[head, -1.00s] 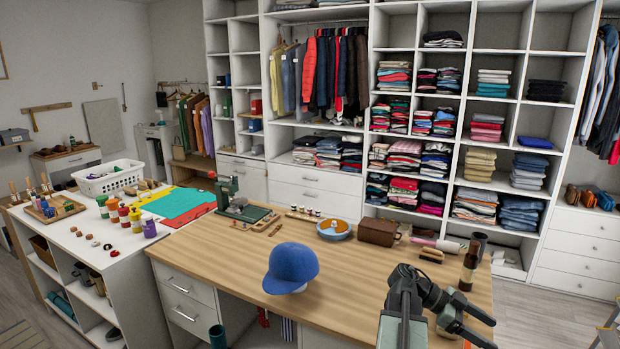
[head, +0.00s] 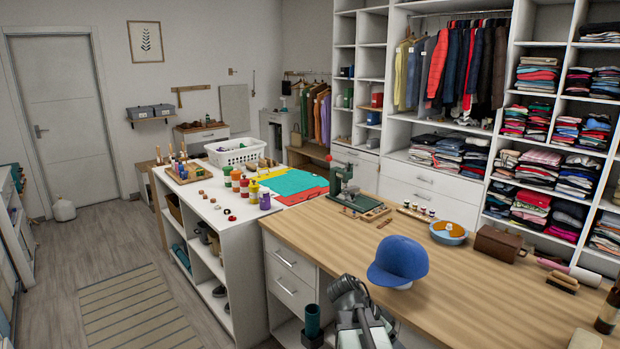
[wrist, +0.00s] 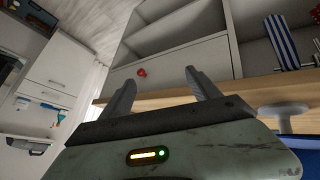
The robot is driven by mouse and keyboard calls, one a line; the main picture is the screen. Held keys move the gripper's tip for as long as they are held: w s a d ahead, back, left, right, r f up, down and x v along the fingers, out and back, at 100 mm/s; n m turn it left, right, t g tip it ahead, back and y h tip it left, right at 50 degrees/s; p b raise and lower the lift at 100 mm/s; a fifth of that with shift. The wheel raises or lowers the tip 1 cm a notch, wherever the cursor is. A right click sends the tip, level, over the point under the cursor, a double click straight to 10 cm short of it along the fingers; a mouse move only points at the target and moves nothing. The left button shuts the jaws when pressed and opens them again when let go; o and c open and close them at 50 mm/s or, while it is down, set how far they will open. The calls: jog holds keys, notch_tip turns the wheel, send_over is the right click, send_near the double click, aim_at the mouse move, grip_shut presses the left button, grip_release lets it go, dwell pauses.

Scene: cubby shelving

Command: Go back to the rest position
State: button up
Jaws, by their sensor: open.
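My gripper (wrist: 157,85) shows in the wrist view with its two fingers apart and nothing between them. The tilted wrist view shows white drawer fronts (wrist: 170,62) beyond the fingers. In the head view my arm (head: 358,318) is at the bottom centre, in front of the wooden table (head: 470,275), to the left of and below the blue cap (head: 398,260). The fingertips are hard to make out there. The cap sits on a white stand on the table, and a blue edge shows at the wrist view's lower right.
A white unit (head: 235,255) with paint bottles and a white basket (head: 235,152) stands left of the table. A teal cylinder (head: 313,322) is low beside my arm. A striped rug (head: 138,312) lies on open floor at left. Cubby shelving fills the back right.

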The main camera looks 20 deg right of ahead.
jog(key=w+a+f+n+t+y, duration=0.1)
jog(key=w+a+f+n+y, duration=0.1)
jog(key=a+n, duration=0.6)
jog(key=w+a+f+n+t+y, duration=0.1)
jog(key=a+f+n+y, duration=0.3)
jog(key=a, duration=1.2)
jog(key=shift+w+a+n+t+y+b, duration=0.15)
jog(key=shift+w+n+t+y+b, duration=0.4)
jog(key=shift+n, duration=1.75)
jog(key=shift+s+f+g, duration=0.1)
jog(key=shift+s+g, duration=0.05)
jog(key=shift+g, duration=0.1)
